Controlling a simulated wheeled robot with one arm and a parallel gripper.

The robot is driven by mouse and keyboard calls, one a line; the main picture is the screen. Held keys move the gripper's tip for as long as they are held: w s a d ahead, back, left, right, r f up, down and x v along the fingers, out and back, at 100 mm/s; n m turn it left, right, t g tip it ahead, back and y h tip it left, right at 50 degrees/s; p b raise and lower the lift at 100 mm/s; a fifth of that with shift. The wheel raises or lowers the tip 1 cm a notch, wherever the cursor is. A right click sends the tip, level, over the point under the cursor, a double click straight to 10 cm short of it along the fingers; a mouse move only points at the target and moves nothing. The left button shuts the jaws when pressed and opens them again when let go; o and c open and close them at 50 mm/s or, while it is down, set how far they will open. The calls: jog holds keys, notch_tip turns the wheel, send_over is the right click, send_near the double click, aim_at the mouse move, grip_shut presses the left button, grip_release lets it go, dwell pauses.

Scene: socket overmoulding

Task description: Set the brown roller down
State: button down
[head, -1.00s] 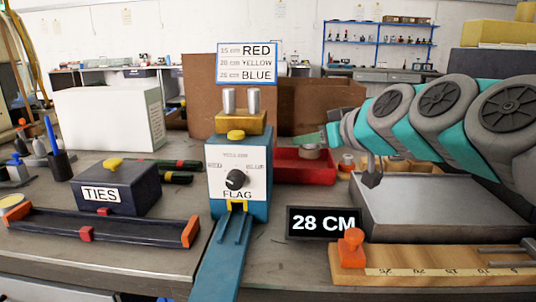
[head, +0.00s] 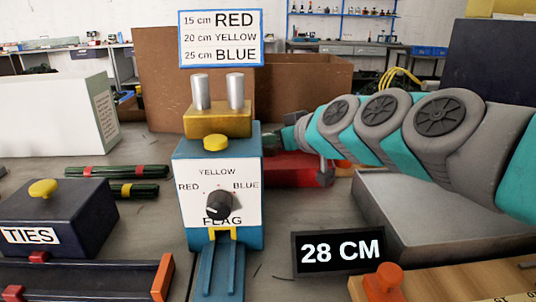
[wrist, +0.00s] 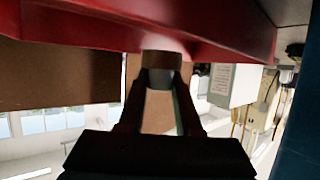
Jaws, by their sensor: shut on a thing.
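The brown roller (wrist: 161,59) shows in the wrist view as a short brown cylinder between my fingertips. My gripper (wrist: 160,78) is shut on it. The roller is close against the red tray (wrist: 70,28); I cannot tell whether they touch. In the head view, my gripper (head: 287,138) reaches left over the red tray (head: 297,172), behind the flag machine (head: 219,190). The roller is hidden there.
A dark TIES box (head: 60,215) stands at left with green-black bundles (head: 125,172) behind it. A grey block (head: 425,215) lies under my arm. The 28 CM sign (head: 338,252) and a wooden ruler board (head: 450,285) are in front. Brown cardboard (head: 300,85) stands behind.

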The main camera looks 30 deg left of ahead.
aim_at(275, 154)
jog(key=shift+f, duration=1.9)
jog(key=shift+f, duration=0.2)
jog(key=c, duration=0.6)
grip_release()
jog(key=shift+r, duration=0.1)
jog(key=shift+r, duration=0.1)
jog(key=shift+b+v, duration=0.35)
jog(key=shift+v, duration=3.35)
jog(key=shift+r, duration=0.1)
